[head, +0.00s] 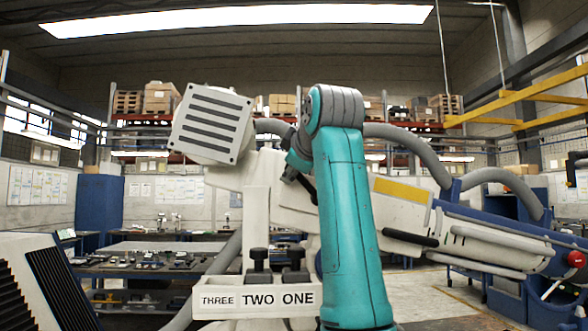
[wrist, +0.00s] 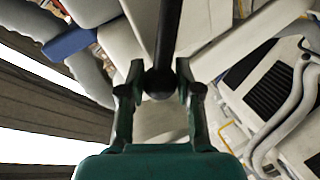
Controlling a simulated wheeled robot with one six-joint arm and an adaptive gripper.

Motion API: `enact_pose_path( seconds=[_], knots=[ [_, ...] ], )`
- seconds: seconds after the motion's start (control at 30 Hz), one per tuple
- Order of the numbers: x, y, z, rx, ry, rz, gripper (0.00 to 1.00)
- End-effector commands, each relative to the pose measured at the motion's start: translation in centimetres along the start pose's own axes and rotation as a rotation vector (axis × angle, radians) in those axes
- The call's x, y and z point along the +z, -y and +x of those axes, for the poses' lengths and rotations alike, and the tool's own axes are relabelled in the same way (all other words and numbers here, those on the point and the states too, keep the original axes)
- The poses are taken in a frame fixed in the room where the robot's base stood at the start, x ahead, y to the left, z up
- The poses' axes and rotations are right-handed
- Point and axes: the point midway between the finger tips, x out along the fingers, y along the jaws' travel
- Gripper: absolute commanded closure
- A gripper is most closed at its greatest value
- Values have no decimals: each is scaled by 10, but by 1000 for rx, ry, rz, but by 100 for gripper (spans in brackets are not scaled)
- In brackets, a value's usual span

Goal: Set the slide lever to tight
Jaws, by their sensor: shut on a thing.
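A black lever with a round ball knob (wrist: 160,84) shows in the wrist view, its rod (wrist: 168,35) running up and away from my gripper. My gripper (wrist: 159,78) is shut on the knob, with one finger on each side. No tight or loose marking can be read near the lever.
A white panel (head: 226,300) marked THREE, TWO, ONE stands low in front, with black knobs (head: 258,265) above it. A slatted square head (head: 212,124) is at upper left. Grey hoses (head: 420,150) curve at right. A black handle (head: 410,237) sits right of my arm.

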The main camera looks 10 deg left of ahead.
Motion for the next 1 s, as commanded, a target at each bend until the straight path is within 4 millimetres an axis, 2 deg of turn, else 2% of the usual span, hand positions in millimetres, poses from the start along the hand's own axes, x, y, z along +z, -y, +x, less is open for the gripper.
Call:
enact_pose_path(
  seconds=[0.2, 0.23, 0.33, 0.73, 0.87, 1.0],
  knots=[
    [-1, 3, 1, -6, -2, 1, 100],
    [-1, 3, 1, -6, -2, 1, 64],
    [-1, 2, 1, -6, -1, 1, 40],
    [0, 0, -5, -1, -1, 1, 40],
    [-1, 0, -22, 1, -2, 1, 40],
    [-1, 0, -50, 2, -3, 1, 40]
  ],
)
